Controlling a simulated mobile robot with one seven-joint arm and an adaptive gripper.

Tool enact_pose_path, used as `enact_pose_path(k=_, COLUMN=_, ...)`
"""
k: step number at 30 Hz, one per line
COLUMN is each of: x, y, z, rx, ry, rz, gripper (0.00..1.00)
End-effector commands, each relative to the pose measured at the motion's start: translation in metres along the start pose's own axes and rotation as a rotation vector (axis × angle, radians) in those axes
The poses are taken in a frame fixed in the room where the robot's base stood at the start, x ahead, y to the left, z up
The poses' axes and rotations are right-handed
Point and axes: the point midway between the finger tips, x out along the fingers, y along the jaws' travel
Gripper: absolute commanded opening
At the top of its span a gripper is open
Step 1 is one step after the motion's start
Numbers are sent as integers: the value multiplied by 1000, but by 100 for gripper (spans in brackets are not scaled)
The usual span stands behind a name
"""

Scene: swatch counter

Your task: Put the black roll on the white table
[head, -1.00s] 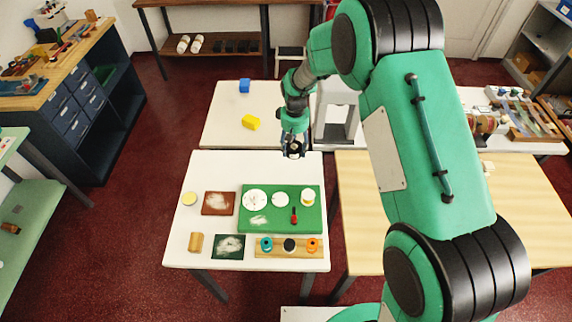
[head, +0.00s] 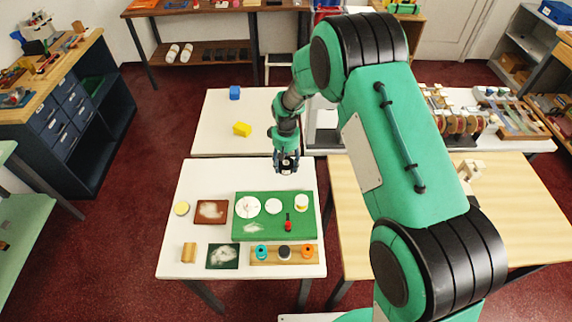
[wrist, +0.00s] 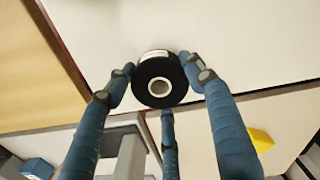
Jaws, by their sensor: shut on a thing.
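My gripper (head: 286,167) is shut on a black roll, with three blue fingers around it in the wrist view. The black roll (wrist: 150,95) has a pale hollow core and a white label on its side. In the wrist view its open end faces the camera. The white table (head: 172,245) stands in front. My gripper holds the roll over that table's far edge, near its far right corner. A gap between the roll and the tabletop is hard to judge.
The white table bears a green mat (head: 242,222), a brown mat (head: 203,218), a dark green mat (head: 213,262) and a wooden strip (head: 256,257) with several spools. Its far strip is clear. A second white table behind holds yellow (head: 242,129) and blue (head: 235,92) blocks.

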Motion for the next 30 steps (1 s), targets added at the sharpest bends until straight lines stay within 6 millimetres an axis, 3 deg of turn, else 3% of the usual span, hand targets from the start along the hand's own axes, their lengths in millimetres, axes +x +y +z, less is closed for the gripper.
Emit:
enact_pose_path(k=14, x=6, y=0, z=0, rx=0, ry=1, rz=0, gripper=27)
enact_pose_path(k=15, x=5, y=0, z=0, rx=0, ry=1, rz=0, gripper=61)
enact_pose_path(k=17, x=5, y=0, z=0, rx=0, ry=1, rz=0, gripper=73)
enact_pose_path(k=30, x=0, y=0, z=0, rx=0, ry=1, rz=0, gripper=73)
